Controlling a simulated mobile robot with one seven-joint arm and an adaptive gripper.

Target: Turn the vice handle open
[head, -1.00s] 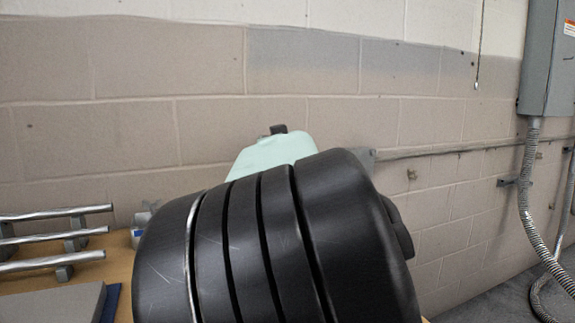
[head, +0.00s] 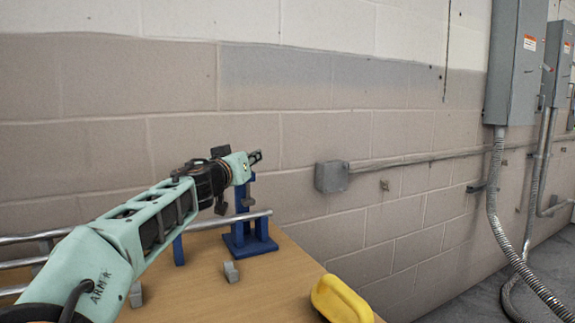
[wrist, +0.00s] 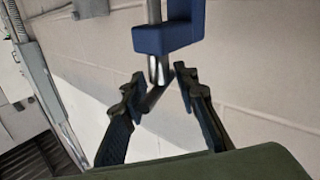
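A blue vice-like stand (head: 250,243) stands on the wooden table at its far edge in the head view. My gripper (head: 256,157) is raised at the top of the stand, with the arm coming in from the left. In the wrist view my gripper (wrist: 159,76) is open, its two dark fingers apart. A blue block (wrist: 168,38) with a metal screw end (wrist: 158,70) is just past the fingertips. A slanted metal bar, apparently the vice handle (wrist: 153,99), lies between the fingers. I cannot tell whether either finger touches it.
The wooden table (head: 190,295) carries a small grey block (head: 231,272) and a yellow object (head: 340,300) at its front right edge. Metal rails (head: 236,220) run at the left. A block wall (head: 340,120) stands close behind.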

